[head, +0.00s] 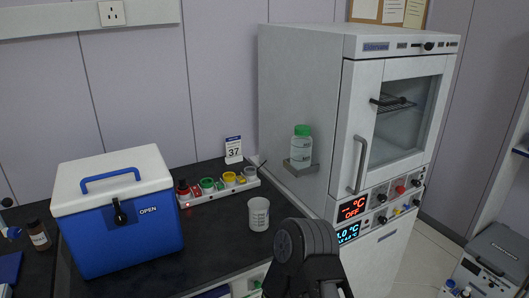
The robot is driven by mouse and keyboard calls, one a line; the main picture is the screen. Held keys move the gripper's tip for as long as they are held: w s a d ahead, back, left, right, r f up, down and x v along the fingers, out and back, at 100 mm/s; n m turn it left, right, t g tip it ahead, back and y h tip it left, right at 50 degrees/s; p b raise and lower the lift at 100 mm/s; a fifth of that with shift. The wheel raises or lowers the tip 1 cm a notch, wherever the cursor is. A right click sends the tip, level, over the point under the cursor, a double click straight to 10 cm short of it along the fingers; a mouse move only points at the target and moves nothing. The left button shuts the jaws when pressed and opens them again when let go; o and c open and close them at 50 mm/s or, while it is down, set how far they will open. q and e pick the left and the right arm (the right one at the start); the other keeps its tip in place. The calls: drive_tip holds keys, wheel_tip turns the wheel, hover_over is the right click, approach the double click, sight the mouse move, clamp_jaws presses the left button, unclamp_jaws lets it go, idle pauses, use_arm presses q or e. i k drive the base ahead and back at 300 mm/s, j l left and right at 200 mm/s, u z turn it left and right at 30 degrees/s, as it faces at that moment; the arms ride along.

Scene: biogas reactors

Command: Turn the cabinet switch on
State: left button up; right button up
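The white cabinet (300,110) stands at the right with its glass door (405,115) shut. A red display (352,208) on its front reads "OFF". A cyan display (348,233) sits below it, partly covered by my arm. Right of the displays are two rows of small controls, including a red button (400,190) and black knobs (382,198). A dark knob (428,46) is on the top strip. I cannot tell which control is the switch. A dark part of my arm rises at bottom centre, in front of the cabinet's lower left. No gripper fingertips show.
On the dark bench (215,250) are a blue cooler box (125,230), a white rack of coloured jars (218,188) and a white beaker (259,213). A green-capped bottle (301,147) sits on the cabinet's side shelf. The door handle (358,165) sticks out. A grey case (495,257) stands lower right.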

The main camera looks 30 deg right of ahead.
sight(415, 183)
drive_tip(key=z, duration=1.85)
drive_tip(key=i+l, duration=0.25)
drive_tip(key=l, duration=0.2)
drive_tip(key=i+l, duration=0.3)
drive_tip(key=l, duration=0.15)
drive_tip(key=i+l, duration=0.25)
drive_tip(key=l, duration=0.2)
drive_tip(key=i+l, duration=0.25)
drive_tip(key=l, duration=0.2)
drive_tip(key=i+l, duration=0.3)
drive_tip(key=l, duration=0.15)
drive_tip(key=i+l, duration=0.25)
drive_tip(key=l, duration=0.2)
drive_tip(key=i+l, duration=0.25)
drive_tip(key=l, duration=0.2)
